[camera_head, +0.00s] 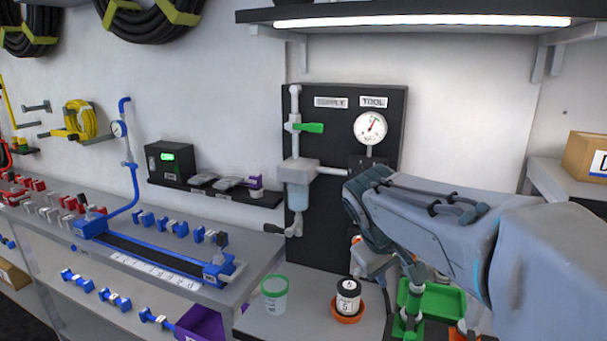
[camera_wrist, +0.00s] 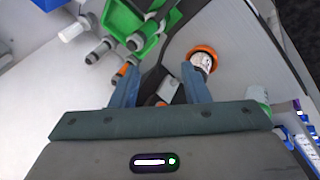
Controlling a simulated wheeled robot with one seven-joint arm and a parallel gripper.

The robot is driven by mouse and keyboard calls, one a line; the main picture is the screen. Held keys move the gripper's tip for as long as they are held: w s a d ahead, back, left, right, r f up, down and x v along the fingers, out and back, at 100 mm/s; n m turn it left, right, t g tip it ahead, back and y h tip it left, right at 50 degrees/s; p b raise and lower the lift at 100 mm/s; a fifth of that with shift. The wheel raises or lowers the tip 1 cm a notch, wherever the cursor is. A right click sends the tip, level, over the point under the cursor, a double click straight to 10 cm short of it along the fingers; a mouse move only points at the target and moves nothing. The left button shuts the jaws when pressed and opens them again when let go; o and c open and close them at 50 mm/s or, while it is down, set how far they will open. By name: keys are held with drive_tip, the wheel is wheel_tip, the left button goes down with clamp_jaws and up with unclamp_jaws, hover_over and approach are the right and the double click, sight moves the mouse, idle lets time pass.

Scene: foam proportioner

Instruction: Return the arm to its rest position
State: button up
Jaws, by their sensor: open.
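My arm reaches in from the right side of the head view, bent downward in front of the black panel's right edge. My gripper shows in the wrist view (camera_wrist: 160,82), where its two blue-grey fingers stand apart with nothing clearly held between them. In the head view the fingertips are largely hidden behind my wrist. A white bottle with a dark cap (camera_head: 348,290) stands in an orange ring (camera_head: 347,317) on the counter, left of my gripper. The orange ring also shows in the wrist view (camera_wrist: 206,52), beyond the right finger.
A green tray (camera_head: 440,300) and green-and-orange fittings (camera_head: 410,310) stand below my arm. A clear cup with a green rim (camera_head: 274,295) is to the left. The black panel (camera_head: 330,240) carries a gauge (camera_head: 370,127) and a green-handled valve (camera_head: 309,127). A lit shelf (camera_head: 420,20) hangs above.

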drive_tip(key=s+f+m+y+p, duration=0.1)
drive_tip(key=s+f, duration=0.3)
drive_tip(key=s, duration=0.4)
drive_tip(key=s+a+f+m+g+y+p, duration=0.1)
drive_tip(key=s+f+m+y, duration=0.1)
drive_tip(key=s+f, duration=0.3)
drive_tip(key=s+m, duration=0.1)
drive_tip(key=s, duration=0.2)
drive_tip(key=shift+a+m+g+y, duration=0.2)
drive_tip(key=shift+m+g+y, duration=0.1)
drive_tip(key=shift+m+y, duration=0.1)
